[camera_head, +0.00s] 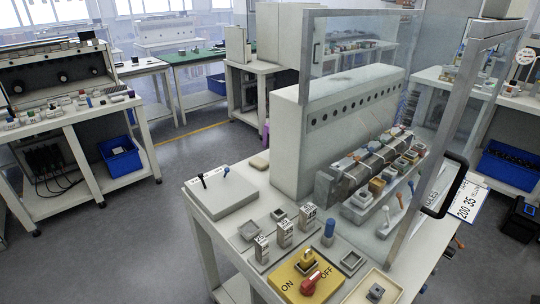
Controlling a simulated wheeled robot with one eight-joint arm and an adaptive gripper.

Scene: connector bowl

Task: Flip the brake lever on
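A red lever (310,283) sits on a yellow panel (289,271) near the bottom middle of the head view. The panel reads ON at its left and OFF at its right. The red lever appears to lean toward the OFF side. A yellow lock-like piece (306,260) stands behind it on the same panel. A grey box (226,194) at the table's left carries a black lever (203,181) and a blue-tipped lever (226,171). No label naming a brake is readable. My gripper is not in view.
The white bench (207,240) also holds several numbered grey blocks (285,232), a blue-topped peg (328,230) and a tall grey machine (290,135). A clear guard with a grey frame (404,195) and black handle (449,188) rises at right. Grey floor (150,235) is open at left.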

